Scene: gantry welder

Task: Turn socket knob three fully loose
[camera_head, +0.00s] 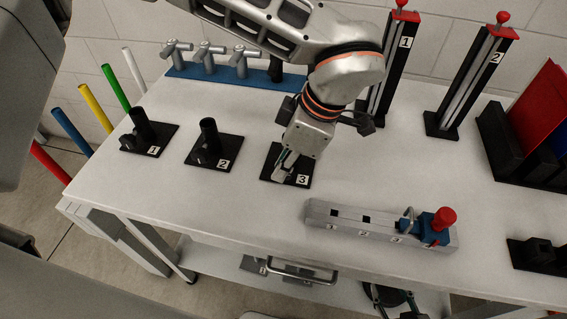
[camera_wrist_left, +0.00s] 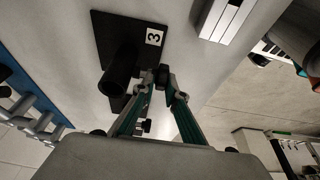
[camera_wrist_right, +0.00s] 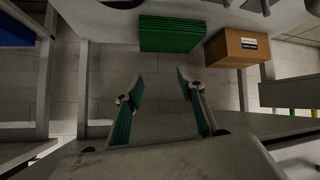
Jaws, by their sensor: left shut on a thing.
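Socket three is a black plate (camera_head: 305,180) with a white label "3", on the white table. In the left wrist view its plate (camera_wrist_left: 128,36) carries an upright black tube (camera_wrist_left: 119,70). My left gripper (camera_head: 284,172) reaches down onto this socket from above and hides most of it in the head view. In the left wrist view the left fingertips (camera_wrist_left: 159,84) are closed on the small dark socket knob (camera_wrist_left: 163,74) beside the tube. How far the knob is turned cannot be seen. My right gripper (camera_wrist_right: 158,92) is open and empty, away from the socket.
Sockets one (camera_head: 150,137) and two (camera_head: 214,150) stand to the left. A grey slotted block (camera_head: 335,211) with a red-topped blue clamp (camera_head: 435,226) lies to the right. A blue rack (camera_head: 190,71) of metal torches is behind. A green block (camera_wrist_right: 172,35) is ahead of the right gripper.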

